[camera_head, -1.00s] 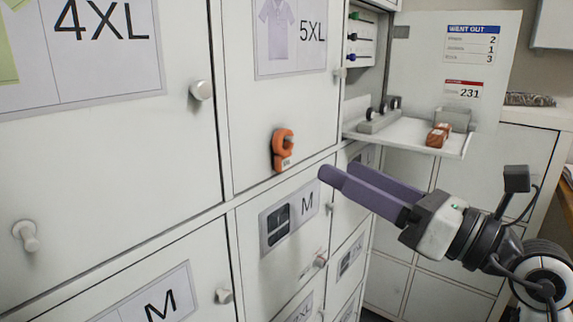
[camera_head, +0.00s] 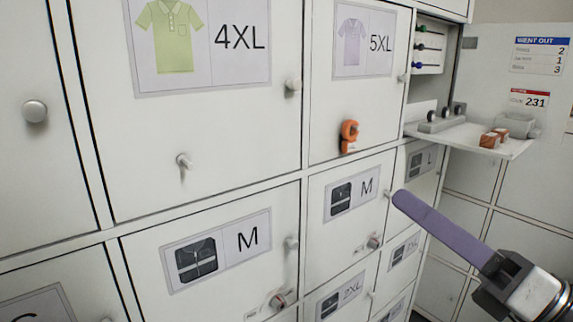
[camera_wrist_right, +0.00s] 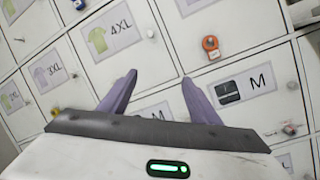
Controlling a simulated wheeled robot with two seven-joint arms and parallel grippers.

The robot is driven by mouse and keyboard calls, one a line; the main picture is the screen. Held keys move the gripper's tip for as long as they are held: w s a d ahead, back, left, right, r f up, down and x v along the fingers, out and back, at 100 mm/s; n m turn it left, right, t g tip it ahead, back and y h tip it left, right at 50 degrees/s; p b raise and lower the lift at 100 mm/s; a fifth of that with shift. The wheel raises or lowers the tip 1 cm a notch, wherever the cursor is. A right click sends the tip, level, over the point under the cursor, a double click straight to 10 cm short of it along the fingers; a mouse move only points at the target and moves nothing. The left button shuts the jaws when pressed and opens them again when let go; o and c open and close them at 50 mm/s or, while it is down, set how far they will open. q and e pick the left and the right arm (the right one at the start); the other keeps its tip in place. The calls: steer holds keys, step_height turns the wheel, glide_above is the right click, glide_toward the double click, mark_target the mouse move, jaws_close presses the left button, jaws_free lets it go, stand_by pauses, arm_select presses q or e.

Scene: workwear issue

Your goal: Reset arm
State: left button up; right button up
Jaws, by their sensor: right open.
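My right gripper (camera_head: 440,228) reaches in from the lower right in the head view, its purple fingers pointing toward the lockers. In the right wrist view its two fingers (camera_wrist_right: 160,95) stand apart with nothing between them, so it is open and empty. It is clear of the locker doors as far as I can tell. My left gripper is in neither view.
White lockers carry size labels, such as the 4XL polo label (camera_head: 203,40) and the M label (camera_head: 215,249). Round knobs stick out.

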steer(key=d+f+m+t+h, duration=0.1)
steer(key=d+f+m+h, duration=0.35)
steer(key=f+m, duration=1)
steer(key=d+f+m+t+h, duration=0.1)
steer(key=f+m+h, duration=0.7)
steer(key=f+m, duration=0.65)
steer(key=s+a+f+m+g, duration=0.3)
steer(key=s+f, duration=0.5)
steer(key=f, duration=0.3)
steer(key=s+a+f+m+g+y+p, duration=0.1)
steer(key=s+a+f+m+g, duration=0.2)
steer(key=s+f+g, duration=0.3)
steer(key=s+a+f, duration=0.1)
steer(key=s+f, duration=0.2)
steer(key=f, duration=0.2)
steer(key=shift+s+a+m+g, duration=0.15)
steer(key=shift+a+m+g, duration=0.05)
steer(key=shift+m+g, duration=0.1)
